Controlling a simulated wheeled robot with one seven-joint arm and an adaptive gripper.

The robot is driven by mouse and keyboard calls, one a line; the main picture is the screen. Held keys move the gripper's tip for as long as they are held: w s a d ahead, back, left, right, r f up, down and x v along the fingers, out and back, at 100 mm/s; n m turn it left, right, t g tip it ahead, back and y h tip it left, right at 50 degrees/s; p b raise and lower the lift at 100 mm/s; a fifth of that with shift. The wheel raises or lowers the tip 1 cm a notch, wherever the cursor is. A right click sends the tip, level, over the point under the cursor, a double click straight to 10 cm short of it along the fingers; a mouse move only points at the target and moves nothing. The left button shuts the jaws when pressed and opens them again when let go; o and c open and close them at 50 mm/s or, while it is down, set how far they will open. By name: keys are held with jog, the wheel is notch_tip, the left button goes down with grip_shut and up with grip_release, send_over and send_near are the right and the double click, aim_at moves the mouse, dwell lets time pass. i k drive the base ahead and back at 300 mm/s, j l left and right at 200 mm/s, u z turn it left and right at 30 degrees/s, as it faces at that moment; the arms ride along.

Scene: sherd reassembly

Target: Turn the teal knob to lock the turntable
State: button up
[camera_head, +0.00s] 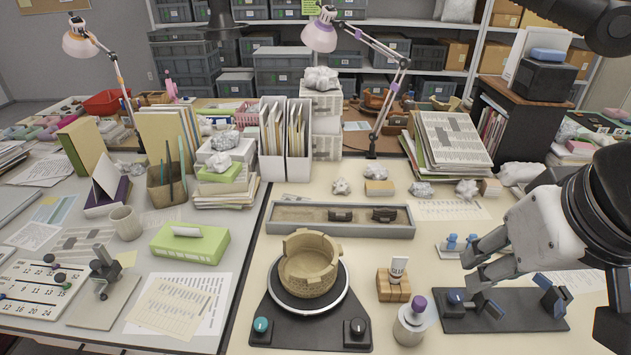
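The teal knob (261,325) sits at the front left corner of the turntable's dark base (309,333). The turntable (342,294) is a round disc with a pale rim. A tan, partly rebuilt bowl (309,265) with a jagged rim stands on it. A black knob (357,327) sits at the base's front right corner. My gripper (470,266) is at the right, well away from the teal knob, above a dark plate with blue clamps (515,312). Its fingers look apart, with nothing visible between them.
A wooden block holding a glue tube (398,268) and a purple-topped jar (415,320) stand between my gripper and the turntable. A grey tray with dark sherds (340,226) lies behind the bowl. A green box (190,243) and papers are left of the table seam.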

aim_at(262, 325)
jog(key=u, duration=0.95)
jog(key=k, duration=0.35)
jog(key=i+j, duration=0.15)
jog(key=j, duration=0.2)
jog(key=i+j+u, duration=0.1)
jog(key=j, duration=0.3)
jog(key=i, duration=0.05)
